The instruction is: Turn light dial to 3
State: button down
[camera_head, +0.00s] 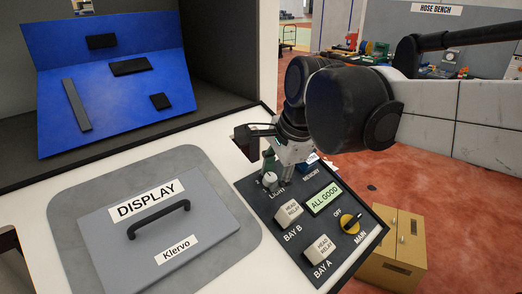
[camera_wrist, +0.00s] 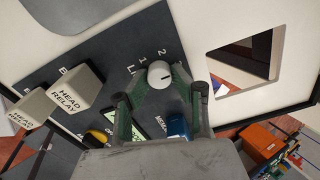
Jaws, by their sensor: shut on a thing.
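The light dial (camera_wrist: 158,72) is a round pale knob with a dark line on its face, on the dark control panel (camera_head: 262,207). In the wrist view the numbers 1 and 2 are printed around its far side; the line on the knob points right, away from the 1. What number it meets is hard to tell. My gripper (camera_wrist: 160,82) has a green finger on each side of the knob and is shut on it. In the head view my gripper (camera_head: 276,175) comes down at the panel's upper edge, by the partly covered LIGHT label.
BAY B (camera_head: 288,213) and BAY A (camera_head: 319,249) head relay blocks, an ALL GOOD screen (camera_head: 325,198) and a yellow MAIN switch (camera_head: 350,223) share the panel. A blue memory piece (camera_wrist: 178,127) sits close to my gripper. A square opening (camera_wrist: 240,58) lies beside the panel.

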dwell(0.5)
jog(key=c, duration=1.5)
grip_release()
jog(key=shift+o, duration=0.2)
jog(key=v, duration=1.2)
